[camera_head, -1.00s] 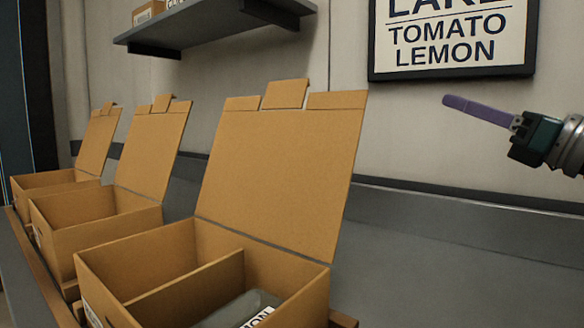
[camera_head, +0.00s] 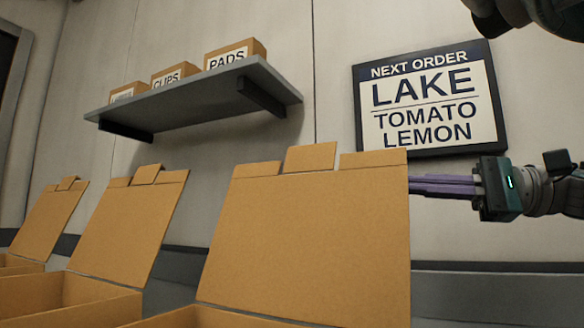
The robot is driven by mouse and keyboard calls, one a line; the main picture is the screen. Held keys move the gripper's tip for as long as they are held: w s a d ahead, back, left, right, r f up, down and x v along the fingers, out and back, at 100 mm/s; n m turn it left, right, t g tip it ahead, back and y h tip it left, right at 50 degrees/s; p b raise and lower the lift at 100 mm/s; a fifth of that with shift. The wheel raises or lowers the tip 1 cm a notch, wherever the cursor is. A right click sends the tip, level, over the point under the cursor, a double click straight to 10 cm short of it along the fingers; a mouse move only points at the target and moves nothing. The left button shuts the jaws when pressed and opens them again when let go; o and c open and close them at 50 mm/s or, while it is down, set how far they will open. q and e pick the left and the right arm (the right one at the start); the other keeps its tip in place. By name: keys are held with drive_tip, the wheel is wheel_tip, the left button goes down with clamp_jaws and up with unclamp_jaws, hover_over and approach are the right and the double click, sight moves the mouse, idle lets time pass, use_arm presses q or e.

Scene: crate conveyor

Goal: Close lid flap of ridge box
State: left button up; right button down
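Three brown cardboard boxes stand in a row with their lid flaps raised. The nearest lid flap (camera_head: 310,235) is upright, tilted back, with a tab along its top edge. Its box (camera_head: 190,318) shows only as a strip at the bottom. The middle lid flap (camera_head: 130,225) and the far left lid flap (camera_head: 48,220) are also up. No box name is readable, so I cannot tell which is the ridge box. My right gripper (camera_head: 412,185) has its purple fingers together, at the nearest flap's right edge; the tips may be hidden behind it. My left gripper is not in view.
A grey wall shelf (camera_head: 200,105) above holds small boxes, including a box labelled PADS (camera_head: 235,55). A sign (camera_head: 432,100) reading NEXT ORDER, LAKE, TOMATO, LEMON hangs behind my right gripper.

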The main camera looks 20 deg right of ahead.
sight(396, 169)
drive_tip(key=a, duration=0.2)
drive_tip(key=a+r, duration=0.1)
drive_tip(key=a, duration=0.1)
drive_tip(key=shift+s+a+r+p, duration=0.1)
drive_tip(key=shift+r+p, duration=0.1)
drive_tip(key=shift+p, duration=0.15)
drive_tip(key=shift+s+a+r, duration=0.2)
drive_tip(key=shift+s+a, duration=0.1)
drive_tip(key=shift+a, duration=0.05)
drive_tip(key=shift+a, duration=0.1)
